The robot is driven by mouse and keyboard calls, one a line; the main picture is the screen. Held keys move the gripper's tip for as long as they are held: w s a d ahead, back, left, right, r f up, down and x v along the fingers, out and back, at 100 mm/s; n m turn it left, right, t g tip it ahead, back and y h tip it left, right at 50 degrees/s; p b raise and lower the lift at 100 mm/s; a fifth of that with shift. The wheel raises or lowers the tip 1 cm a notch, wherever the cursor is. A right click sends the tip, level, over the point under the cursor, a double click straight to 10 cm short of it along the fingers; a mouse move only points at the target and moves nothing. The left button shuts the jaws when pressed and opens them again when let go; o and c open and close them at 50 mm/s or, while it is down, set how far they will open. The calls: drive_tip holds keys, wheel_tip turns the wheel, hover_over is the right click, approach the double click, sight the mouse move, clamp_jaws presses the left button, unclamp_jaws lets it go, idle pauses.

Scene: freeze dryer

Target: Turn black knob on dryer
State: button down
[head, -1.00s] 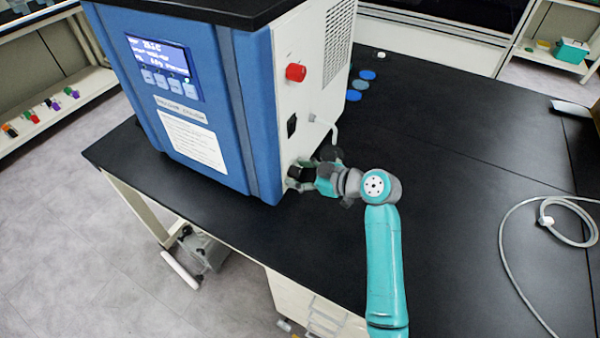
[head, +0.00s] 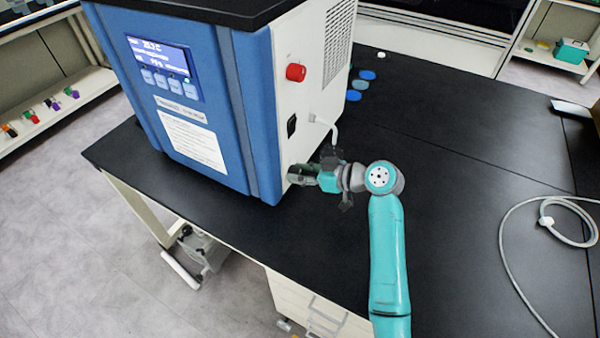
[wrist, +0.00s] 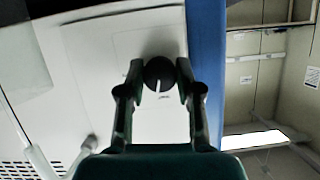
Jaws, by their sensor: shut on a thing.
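The blue and white freeze dryer (head: 205,110) stands on the black bench. Its black knob (wrist: 159,73) is low on the white side panel, with a pale pointer line on its face. My gripper (wrist: 159,80) has one finger on each side of the knob and is shut on it. In the head view my gripper (head: 297,175) is at the lower side panel, close to the front corner, and hides the knob there.
A red knob (head: 296,72) and a black switch (head: 291,125) are higher on the same panel. A pale hose (head: 332,128) comes out beside them. Blue discs (head: 361,84) lie behind. The bench (head: 460,190) to the right is mostly clear, with a coiled tube (head: 548,222).

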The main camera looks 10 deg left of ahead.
drive_tip(key=m+g+y, duration=0.1)
drive_tip(key=m, duration=0.2)
drive_tip(key=m+g+y, duration=0.1)
drive_tip(key=m+g, duration=0.1)
drive_tip(key=m, duration=0.1)
drive_tip(key=m+g+y, duration=0.1)
drive_tip(key=m, duration=0.3)
drive_tip(key=shift+w+d+f+g+y, duration=0.1)
drive_tip(key=shift+w+f+g+y, duration=0.1)
drive_tip(key=shift+g+y, duration=0.2)
drive_tip(key=shift+m, duration=0.3)
idle(0.4)
drive_tip(key=c, duration=0.8)
unclamp_jaws()
drive_tip(key=shift+o, duration=0.2)
drive_tip(key=d+r, duration=0.1)
drive_tip(key=d, duration=1.1)
drive_tip(key=shift+w, duration=0.2)
